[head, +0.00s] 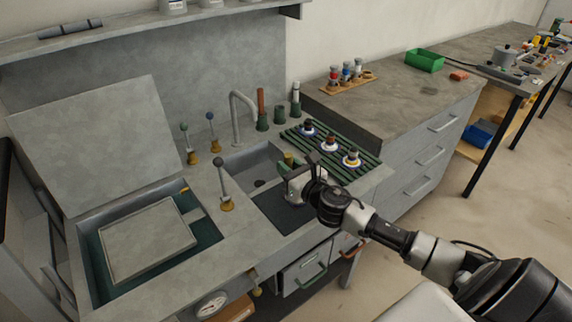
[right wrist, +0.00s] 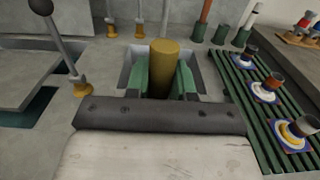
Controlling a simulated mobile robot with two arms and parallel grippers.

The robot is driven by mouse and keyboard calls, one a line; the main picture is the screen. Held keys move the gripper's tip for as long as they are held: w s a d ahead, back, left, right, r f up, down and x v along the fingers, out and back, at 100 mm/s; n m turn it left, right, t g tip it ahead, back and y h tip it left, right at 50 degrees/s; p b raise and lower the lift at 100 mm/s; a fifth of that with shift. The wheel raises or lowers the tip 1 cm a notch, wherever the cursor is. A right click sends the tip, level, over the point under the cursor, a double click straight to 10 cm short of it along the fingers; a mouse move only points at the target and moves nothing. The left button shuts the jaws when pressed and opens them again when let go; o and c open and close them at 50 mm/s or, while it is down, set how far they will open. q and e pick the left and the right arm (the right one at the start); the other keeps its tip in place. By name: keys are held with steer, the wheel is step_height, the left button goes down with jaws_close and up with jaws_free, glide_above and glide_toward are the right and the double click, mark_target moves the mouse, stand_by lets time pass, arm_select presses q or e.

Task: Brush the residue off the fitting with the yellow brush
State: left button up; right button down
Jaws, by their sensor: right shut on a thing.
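My right gripper (head: 290,175) is shut on the yellow brush, whose thick olive-yellow handle (head: 288,158) stands up between the fingers. In the right wrist view the handle (right wrist: 163,65) is upright between the green fingers (right wrist: 164,78), over the sink; the bristle end is hidden. I cannot tell which carries residue. My left gripper is not in view.
Behind the sink (head: 243,160) are a tap (head: 236,112) and green cups, two with brushes and one empty (head: 279,115). Levers with ball knobs (head: 223,180) stand left of the sink. A dark mat (head: 275,208) lies in front. The counter (head: 400,95) at right is mostly clear.

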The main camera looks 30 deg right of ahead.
steer(key=shift+s, duration=0.55)
stand_by(0.9)
steer(key=shift+s, duration=1.35)
stand_by(0.4)
step_height(320, 180, up, 7)
steer(key=p, duration=0.7)
steer(key=shift+p, duration=0.3)
